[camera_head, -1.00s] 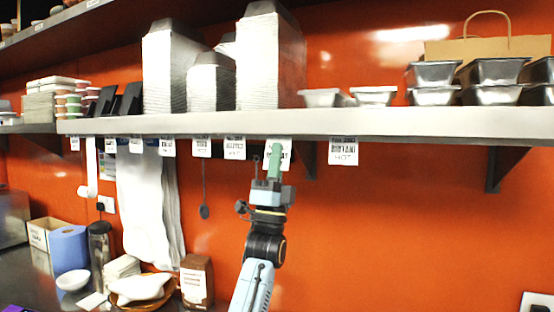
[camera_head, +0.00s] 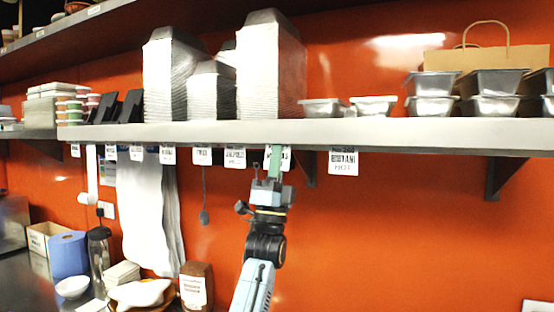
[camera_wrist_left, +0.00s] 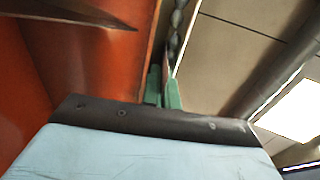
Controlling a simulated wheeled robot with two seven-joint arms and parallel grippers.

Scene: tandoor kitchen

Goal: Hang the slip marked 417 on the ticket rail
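A white slip (camera_head: 286,160) with dark print sits just under the front edge of the shelf, level with the row of hanging slips. I cannot read its number. My left gripper (camera_head: 275,158) is raised to it. Its green fingers cover much of the slip, and they look closed on it. In the left wrist view the two fingers (camera_wrist_left: 163,90) stand close together with a thin edge-on sheet between them. The ticket rail itself is hard to make out under the shelf edge; whether the slip touches it is unclear. My right gripper is out of view.
Several slips hang along the shelf (camera_head: 400,132), including a BIRYANI slip (camera_head: 343,163) to the right and another slip (camera_head: 235,158) to the left. A shelf bracket (camera_head: 500,175) juts down at right. White cloths (camera_head: 145,210) hang at left. The orange wall below right is clear.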

